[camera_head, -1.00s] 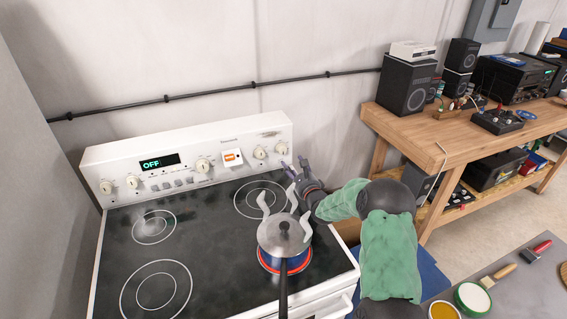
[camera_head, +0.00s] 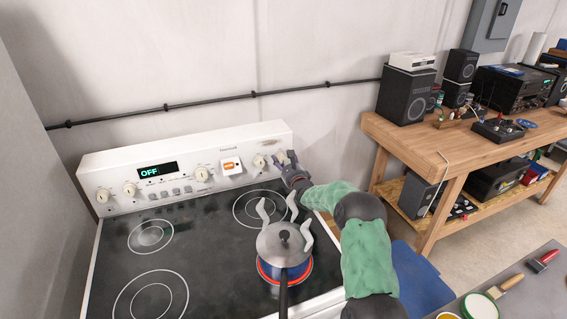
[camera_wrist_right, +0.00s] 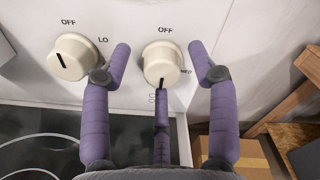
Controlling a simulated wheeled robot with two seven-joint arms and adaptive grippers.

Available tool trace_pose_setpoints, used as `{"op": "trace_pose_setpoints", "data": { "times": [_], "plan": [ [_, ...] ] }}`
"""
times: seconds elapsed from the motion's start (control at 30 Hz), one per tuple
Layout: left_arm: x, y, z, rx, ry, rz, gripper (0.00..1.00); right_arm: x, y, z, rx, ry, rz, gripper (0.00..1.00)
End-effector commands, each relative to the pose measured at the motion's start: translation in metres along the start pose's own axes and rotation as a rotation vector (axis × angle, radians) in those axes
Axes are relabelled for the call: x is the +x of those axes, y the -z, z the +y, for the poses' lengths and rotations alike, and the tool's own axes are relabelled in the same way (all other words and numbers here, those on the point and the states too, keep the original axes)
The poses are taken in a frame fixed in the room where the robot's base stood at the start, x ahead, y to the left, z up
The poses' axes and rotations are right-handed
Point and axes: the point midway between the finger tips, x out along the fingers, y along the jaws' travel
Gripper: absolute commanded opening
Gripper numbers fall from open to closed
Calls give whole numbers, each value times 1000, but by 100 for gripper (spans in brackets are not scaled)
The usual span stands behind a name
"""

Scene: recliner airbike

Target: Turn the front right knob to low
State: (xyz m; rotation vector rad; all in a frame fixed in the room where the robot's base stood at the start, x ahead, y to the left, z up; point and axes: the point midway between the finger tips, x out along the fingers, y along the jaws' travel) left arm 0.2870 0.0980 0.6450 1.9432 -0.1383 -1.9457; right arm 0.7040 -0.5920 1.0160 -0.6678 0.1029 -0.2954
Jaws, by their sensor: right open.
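The stove's rightmost knob (camera_wrist_right: 161,64) is cream and round, under an OFF label. A dark mark at its lower edge seems to point down, close to my lower finger. My right gripper (camera_wrist_right: 160,60) is open, with purple fingers to the left and right of this knob and one below it. I cannot tell whether any finger touches it. In the head view my right gripper (camera_head: 283,157) is at the right end of the control panel and partly hides this knob. My left gripper is not in view.
The panel (camera_head: 190,150) has more knobs and a display reading OFF. A wooden workbench (camera_head: 425,140) with speakers stands to the right.

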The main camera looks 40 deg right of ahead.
Motion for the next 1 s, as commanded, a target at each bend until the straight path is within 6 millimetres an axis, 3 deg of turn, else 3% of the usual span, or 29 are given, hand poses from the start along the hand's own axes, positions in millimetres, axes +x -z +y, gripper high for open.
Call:
{"op": "trace_pose_setpoints", "data": {
  "times": [0.23,0.27,0.43,0.77,1.0],
  "plan": [
    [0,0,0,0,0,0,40,1,0,0,0,0,0,60],
    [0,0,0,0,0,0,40,1,0,0,0,0,0,54],
    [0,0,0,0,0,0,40,0,0,0,0,0,0,6],
    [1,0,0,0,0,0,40,1,-1,-1,-22,2,-2,5],
    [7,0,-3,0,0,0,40,1,-1,0,-134,3,-3,5]
  ]
}}
